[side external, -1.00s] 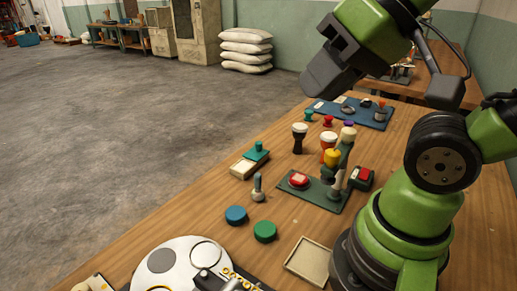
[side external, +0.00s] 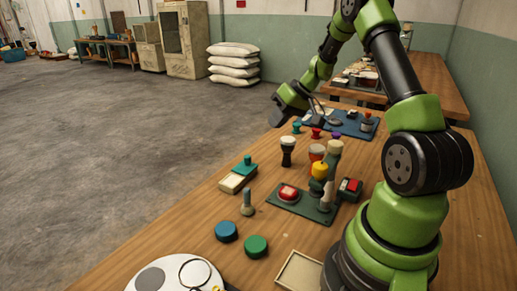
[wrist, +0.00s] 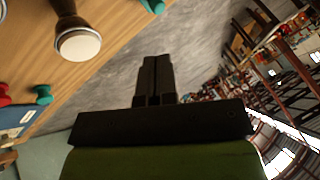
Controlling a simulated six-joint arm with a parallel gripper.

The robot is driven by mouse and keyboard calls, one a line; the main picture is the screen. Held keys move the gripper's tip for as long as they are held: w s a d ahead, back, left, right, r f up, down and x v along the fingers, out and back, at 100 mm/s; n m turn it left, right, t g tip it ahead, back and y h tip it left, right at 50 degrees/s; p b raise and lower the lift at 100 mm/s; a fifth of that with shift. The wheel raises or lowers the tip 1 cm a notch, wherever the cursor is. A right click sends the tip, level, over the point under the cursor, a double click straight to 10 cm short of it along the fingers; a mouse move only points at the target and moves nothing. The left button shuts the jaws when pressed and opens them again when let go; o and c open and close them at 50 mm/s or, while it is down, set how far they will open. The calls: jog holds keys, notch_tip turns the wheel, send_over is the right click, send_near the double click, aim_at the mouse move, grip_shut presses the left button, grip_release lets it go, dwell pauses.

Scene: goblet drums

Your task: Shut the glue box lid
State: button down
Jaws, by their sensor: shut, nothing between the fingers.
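A cream box with a teal lid and knob (side external: 239,174), which I take for the glue box, sits near the table's left edge in the side view. The lid covers its far right part; the cream near left part (side external: 230,184) shows uncovered. My gripper (side external: 277,121) is in the air beyond the box, near the table's far left edge and apart from it. In the wrist view its black fingers (wrist: 154,76) are together and empty. A teal piece (wrist: 152,5) is cut off at the top there; I cannot tell if it belongs to the box.
A goblet drum with a white head (side external: 288,143) stands right of the box and shows in the wrist view (wrist: 78,43). More drums, a green board with a red button (side external: 288,193), blue (side external: 227,231) and green (side external: 256,246) discs and a blue board (side external: 350,129) are around.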

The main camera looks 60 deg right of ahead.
aim_at(245, 174)
jog(key=x, duration=0.3)
jog(key=d+x, duration=0.1)
jog(key=x, duration=0.3)
jog(key=f+x, duration=0.1)
jog(key=x, duration=0.3)
jog(key=shift+s+d, duration=0.3)
jog(key=shift+s, duration=0.1)
jog(key=shift+r, duration=0.1)
jog(key=a, duration=0.7)
